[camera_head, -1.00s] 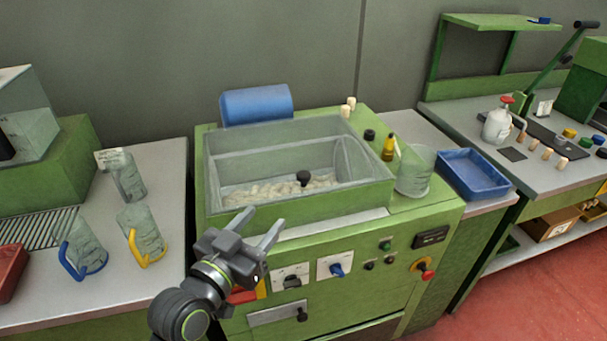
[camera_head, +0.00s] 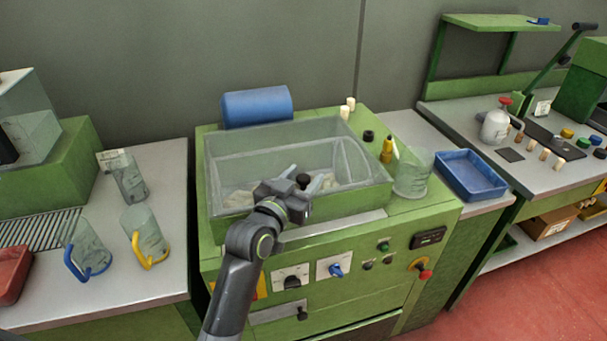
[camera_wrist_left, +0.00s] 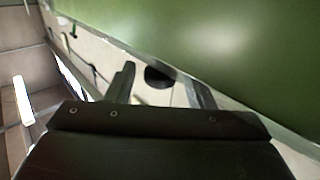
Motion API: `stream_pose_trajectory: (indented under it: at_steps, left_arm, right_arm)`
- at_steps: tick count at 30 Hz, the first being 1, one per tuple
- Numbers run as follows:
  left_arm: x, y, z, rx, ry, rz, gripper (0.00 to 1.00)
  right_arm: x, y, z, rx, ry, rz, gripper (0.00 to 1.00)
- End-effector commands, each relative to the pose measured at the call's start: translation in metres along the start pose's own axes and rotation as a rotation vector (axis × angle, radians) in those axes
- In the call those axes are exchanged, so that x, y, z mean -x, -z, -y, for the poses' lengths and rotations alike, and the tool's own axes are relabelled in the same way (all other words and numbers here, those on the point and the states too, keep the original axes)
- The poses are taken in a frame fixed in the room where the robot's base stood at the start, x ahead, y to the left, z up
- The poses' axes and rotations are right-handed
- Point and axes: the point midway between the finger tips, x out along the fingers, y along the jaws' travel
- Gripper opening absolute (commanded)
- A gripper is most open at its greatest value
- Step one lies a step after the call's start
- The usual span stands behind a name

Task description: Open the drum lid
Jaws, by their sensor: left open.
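The clear drum lid (camera_head: 262,143) is down over the green machine (camera_head: 402,212), with pale corks visible through it. Its black knob (camera_head: 303,181) is near the front of the lid. My left gripper (camera_head: 304,176) is over the front of the lid, its open fingers on either side of the knob. In the left wrist view, the dark knob (camera_wrist_left: 159,76) shows between the two fingertips (camera_wrist_left: 163,85); I cannot tell whether they touch it. The gripper's body hides part of the lid's front. My right gripper is not in view.
A blue cylinder (camera_head: 257,105) lies behind the lid. A clear beaker (camera_head: 413,173) and a small amber bottle (camera_head: 387,151) stand right of it. A blue tray (camera_head: 470,174) is farther right. Jugs with yellow (camera_head: 144,238) and blue (camera_head: 85,249) handles stand on the left bench.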

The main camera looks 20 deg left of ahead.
Motion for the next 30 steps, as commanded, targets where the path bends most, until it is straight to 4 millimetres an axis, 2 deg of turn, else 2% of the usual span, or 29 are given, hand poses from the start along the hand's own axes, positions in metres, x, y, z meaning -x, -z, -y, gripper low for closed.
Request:
stream_pose_trajectory:
  at_steps: [12,23,30]
  left_arm:
    - [-0.0061,0.0001,0.0002,-0.001,0.001,-0.001,0.47]
    - [-0.0059,0.0,0.0002,0.0,0.001,0.0,0.0]
    - [-0.0069,0.0018,0.0003,0.001,0.0,0.001,0.0]
  right_arm:
    - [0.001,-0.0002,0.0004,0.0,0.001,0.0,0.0]
    - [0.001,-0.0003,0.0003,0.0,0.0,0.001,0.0]
    - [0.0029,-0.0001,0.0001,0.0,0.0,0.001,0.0]
